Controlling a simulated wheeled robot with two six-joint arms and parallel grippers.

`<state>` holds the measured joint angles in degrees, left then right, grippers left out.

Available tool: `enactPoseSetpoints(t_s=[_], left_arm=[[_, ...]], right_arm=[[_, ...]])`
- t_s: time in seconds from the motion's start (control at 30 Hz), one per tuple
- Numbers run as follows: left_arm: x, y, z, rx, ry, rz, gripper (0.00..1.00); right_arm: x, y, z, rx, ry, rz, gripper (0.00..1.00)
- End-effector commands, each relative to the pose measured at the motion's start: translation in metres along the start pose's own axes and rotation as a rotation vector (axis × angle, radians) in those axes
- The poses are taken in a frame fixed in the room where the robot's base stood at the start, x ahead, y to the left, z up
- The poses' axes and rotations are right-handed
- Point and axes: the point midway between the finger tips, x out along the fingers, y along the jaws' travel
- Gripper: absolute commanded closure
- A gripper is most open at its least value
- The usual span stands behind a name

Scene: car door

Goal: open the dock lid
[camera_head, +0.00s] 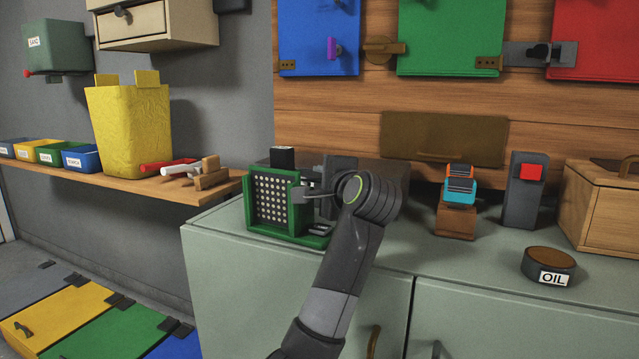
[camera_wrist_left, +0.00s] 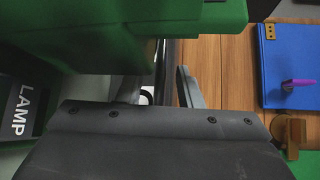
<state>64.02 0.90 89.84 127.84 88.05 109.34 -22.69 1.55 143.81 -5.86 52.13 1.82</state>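A green dock (camera_head: 278,236) stands on the pale green cabinet top. Its upright front is a green-framed panel with a grid of pale dots (camera_head: 272,199). I cannot tell which part is the lid. My left gripper (camera_head: 308,190) is at the right side of this frame, with its fingers pointing left. In the left wrist view, the green body (camera_wrist_left: 150,25) fills the top, close to the fingers. The left gripper's fingers (camera_wrist_left: 160,90) are apart there, with a dark upright bar beyond the gap; contact cannot be seen. A LAMP label (camera_wrist_left: 20,108) shows at the left.
An orange and blue item on a wooden stand (camera_head: 457,217), a grey post with a red button (camera_head: 526,190), an OIL tin (camera_head: 549,263) and a wooden box (camera_head: 600,210) stand to the right. A yellow bin (camera_head: 128,130) is on the left shelf. Coloured panels hang behind.

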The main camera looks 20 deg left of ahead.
Motion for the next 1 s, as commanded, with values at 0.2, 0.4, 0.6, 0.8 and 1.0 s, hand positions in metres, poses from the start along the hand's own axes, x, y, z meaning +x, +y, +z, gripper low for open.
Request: enactPoseSetpoints(t_s=[0.2,0.4,0.6,0.8,1.0], left_arm=[[0.0009,-0.0002,0.0002,0.000,0.000,0.000,0.67],[0.0008,-0.0002,0.0003,0.000,0.000,0.000,0.84],[0.0008,0.0000,0.0002,0.000,0.000,0.000,1.00],[0.0008,0.0001,0.0002,0.000,0.000,0.001,1.00],[0.0005,-0.0010,0.0003,0.002,0.000,0.003,1.00]], right_arm=[[0.0000,0.0007,-0.0005,-0.002,0.003,0.010,0.68],[0.0000,0.0008,-0.0005,-0.003,0.003,0.013,0.68],[0.0001,0.0007,-0.0004,-0.003,0.002,0.012,0.68],[0.0001,0.0004,-0.0002,-0.002,0.002,0.007,0.68],[0.0019,0.0001,-0.0002,-0.001,0.001,-0.001,0.68]])
